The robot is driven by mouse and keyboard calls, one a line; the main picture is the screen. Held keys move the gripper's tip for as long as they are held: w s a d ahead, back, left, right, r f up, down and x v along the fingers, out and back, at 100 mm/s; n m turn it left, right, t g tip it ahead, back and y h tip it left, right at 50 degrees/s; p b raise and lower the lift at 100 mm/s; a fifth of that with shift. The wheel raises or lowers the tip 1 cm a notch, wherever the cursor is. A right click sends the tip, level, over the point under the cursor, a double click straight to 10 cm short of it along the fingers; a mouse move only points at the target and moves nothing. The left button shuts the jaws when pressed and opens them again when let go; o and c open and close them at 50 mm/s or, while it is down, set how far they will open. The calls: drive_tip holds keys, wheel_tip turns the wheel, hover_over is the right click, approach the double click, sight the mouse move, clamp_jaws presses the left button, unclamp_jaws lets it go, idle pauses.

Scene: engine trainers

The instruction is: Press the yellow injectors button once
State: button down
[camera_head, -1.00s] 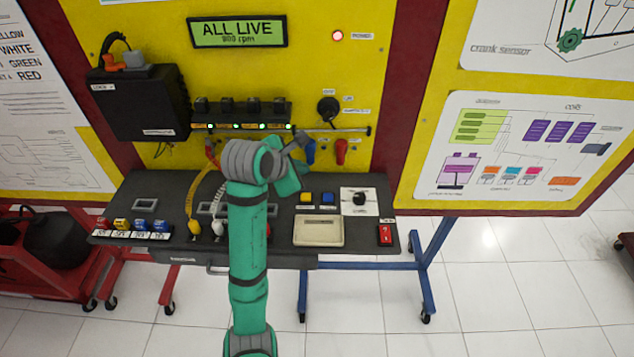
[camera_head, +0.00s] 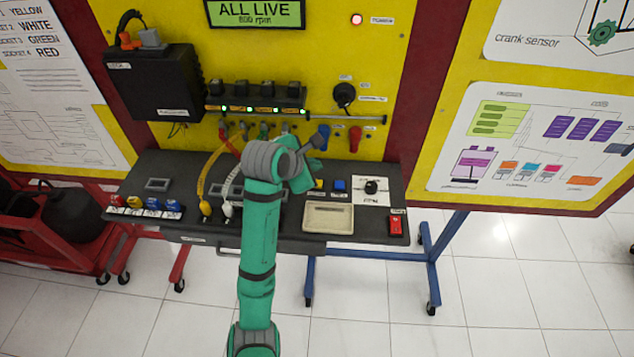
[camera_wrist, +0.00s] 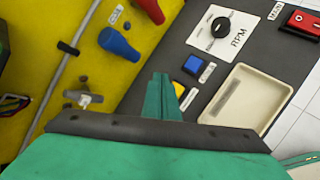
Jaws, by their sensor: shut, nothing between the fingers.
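The yellow button (camera_wrist: 178,89) is on the dark console, next to the blue button (camera_wrist: 193,64) and partly hidden by my fingers in the wrist view. In the head view the yellow button (camera_head: 319,185) shows just right of my gripper, partly covered. My gripper (camera_wrist: 162,82) is shut and empty, its fingertips beside the yellow button. In the head view my gripper (camera_head: 307,186) points down at the console. I cannot tell whether the tips touch anything. The display (camera_head: 255,12) reads "ALL LIVE" at 800 rpm.
A beige tray (camera_wrist: 245,100) lies beside the buttons. An RPM knob (camera_wrist: 221,27) and a red switch (camera_wrist: 302,20) are further along. A blue handle (camera_wrist: 117,42) and a red handle (camera_wrist: 150,10) stick out from the yellow panel. Yellow and white cables loop left of my arm.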

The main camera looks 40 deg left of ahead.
drive_tip(key=shift+f, duration=1.85)
drive_tip(key=shift+w, duration=0.1)
drive_tip(key=shift+f, duration=0.1)
idle(0.5)
drive_tip(key=shift+w+f, duration=0.1)
drive_tip(key=shift+f, duration=0.1)
drive_tip(key=shift+s+a+f, duration=0.1)
drive_tip(key=shift+s+a, duration=0.1)
drive_tip(key=shift+s, duration=0.05)
drive_tip(key=shift+w+d, duration=0.15)
drive_tip(key=shift+d, duration=0.2)
drive_tip(key=shift+a+f, duration=0.15)
